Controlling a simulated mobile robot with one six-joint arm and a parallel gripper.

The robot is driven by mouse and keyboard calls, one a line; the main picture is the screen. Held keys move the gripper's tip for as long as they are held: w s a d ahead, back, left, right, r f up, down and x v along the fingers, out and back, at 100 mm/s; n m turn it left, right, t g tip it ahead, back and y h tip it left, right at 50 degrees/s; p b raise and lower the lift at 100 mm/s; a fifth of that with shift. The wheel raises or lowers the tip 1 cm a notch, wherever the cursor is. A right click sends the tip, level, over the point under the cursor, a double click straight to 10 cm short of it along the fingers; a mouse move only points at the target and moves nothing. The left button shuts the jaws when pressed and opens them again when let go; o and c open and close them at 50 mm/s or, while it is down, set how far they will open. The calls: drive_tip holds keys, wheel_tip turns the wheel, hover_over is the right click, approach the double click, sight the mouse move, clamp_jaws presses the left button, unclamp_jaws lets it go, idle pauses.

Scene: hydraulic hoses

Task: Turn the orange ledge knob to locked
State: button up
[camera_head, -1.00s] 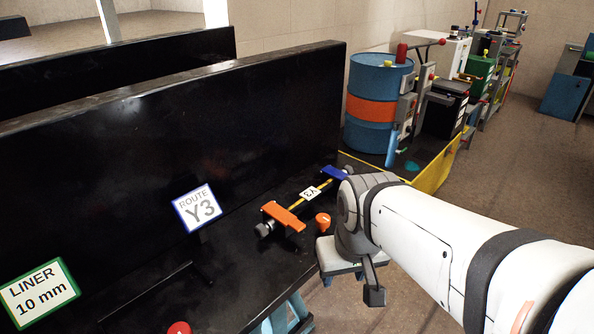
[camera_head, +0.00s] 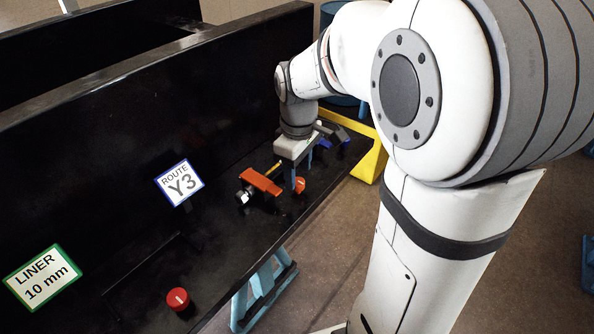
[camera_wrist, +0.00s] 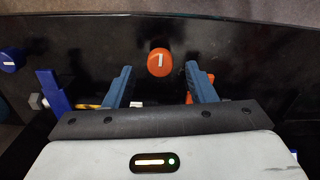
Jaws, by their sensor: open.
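The orange ledge knob (camera_head: 299,184) is a round cap on the black ledge (camera_head: 235,238), beside the orange bracket. In the wrist view the knob (camera_wrist: 159,62) has a short white line on top, nearly upright in the picture. My gripper (camera_wrist: 161,80) is open, with one blue-grey finger to each side of the knob; the knob appears around or just beyond the fingertips. Contact with the knob does not show. In the head view my gripper (camera_head: 302,174) points down over the ledge by the knob.
The orange bracket (camera_head: 262,181) and yellow hose stand close behind the knob. A blue bracket (camera_wrist: 54,92) and blue knob (camera_wrist: 12,59) are to the left in the wrist view. A red knob (camera_head: 178,298) sits nearer. A black wall (camera_head: 120,130) rises behind the ledge.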

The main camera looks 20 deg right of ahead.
sight(298, 184)
drive_tip(key=shift+f, duration=1.3)
drive_tip(key=c, duration=1)
